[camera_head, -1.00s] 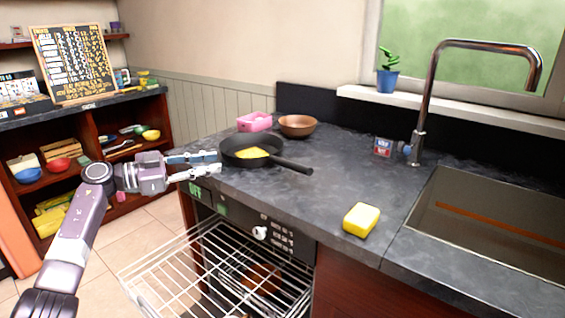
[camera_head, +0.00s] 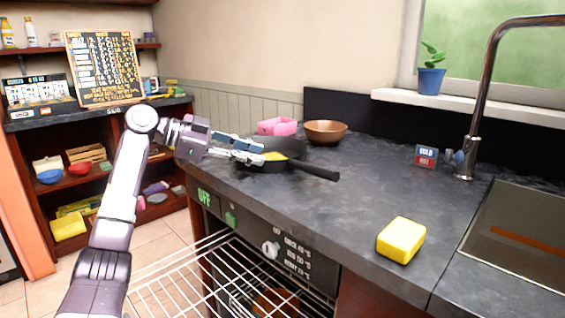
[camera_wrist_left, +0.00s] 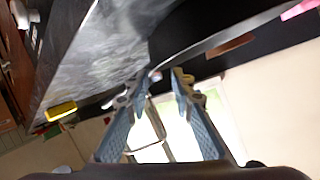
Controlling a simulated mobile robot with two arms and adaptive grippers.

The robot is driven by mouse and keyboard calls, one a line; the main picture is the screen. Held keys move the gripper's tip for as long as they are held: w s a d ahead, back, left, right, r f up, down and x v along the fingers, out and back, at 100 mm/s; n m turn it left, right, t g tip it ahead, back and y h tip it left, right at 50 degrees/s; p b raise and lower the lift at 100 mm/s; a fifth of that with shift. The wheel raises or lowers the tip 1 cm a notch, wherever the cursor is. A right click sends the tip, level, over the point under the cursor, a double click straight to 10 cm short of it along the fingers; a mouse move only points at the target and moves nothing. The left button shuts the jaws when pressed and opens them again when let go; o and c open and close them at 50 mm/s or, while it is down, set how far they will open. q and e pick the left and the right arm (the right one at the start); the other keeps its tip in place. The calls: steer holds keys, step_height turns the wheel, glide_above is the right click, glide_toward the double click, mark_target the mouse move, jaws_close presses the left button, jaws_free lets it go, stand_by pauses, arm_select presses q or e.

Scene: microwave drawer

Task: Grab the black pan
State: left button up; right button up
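The black pan (camera_head: 290,165) sits on the dark countertop, with its handle (camera_head: 321,173) pointing right and toward the front. A dark curved surface, probably the pan, shows beyond the tips in that view. Whether the fingers touch the pan is unclear. My right gripper is out of view.
A pink container (camera_head: 277,127) and a brown bowl (camera_head: 325,132) stand behind the pan. A yellow sponge (camera_head: 401,240) lies at the front, left of the sink (camera_head: 525,235). A wire rack (camera_head: 190,283) sticks out below the counter.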

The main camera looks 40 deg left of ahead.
mark_target(286, 162)
arm_select(q)
steer(key=x, duration=0.4)
steer(key=shift+s+f, duration=0.2)
steer(key=shift+f, duration=0.05)
steer(key=shift+w+d+f, duration=0.2)
steer(key=shift+w+d, duration=0.1)
steer(key=shift+w, duration=0.15)
jaws_close()
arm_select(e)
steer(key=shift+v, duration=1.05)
arm_select(q)
steer(key=shift+r, duration=0.15)
